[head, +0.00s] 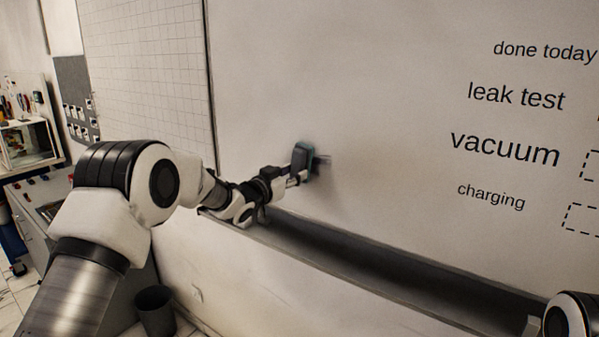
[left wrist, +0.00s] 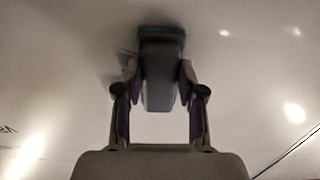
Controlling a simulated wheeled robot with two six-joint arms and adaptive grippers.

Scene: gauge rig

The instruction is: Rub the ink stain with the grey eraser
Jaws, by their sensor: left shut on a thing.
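The grey eraser (head: 302,160), with a teal edge, is against or very close to the whiteboard (head: 390,190). My left gripper (head: 297,177) is shut on it. In the left wrist view the eraser (left wrist: 158,85) sits between both fingers, its teal edge toward the board. The ink stain (head: 323,160) shows as a dark smudge just right of the eraser; the eraser seems to hide part of it. In the left wrist view a faint dark streak (left wrist: 126,52) lies left of the eraser. My right gripper is out of view.
A dark tray ledge (head: 380,268) runs along the board's bottom, below my left gripper. Printed words such as "vacuum" (head: 505,148) and dashed boxes stand to the right. A bin (head: 155,310) and workbench (head: 35,215) are at left. The board between stain and words is clear.

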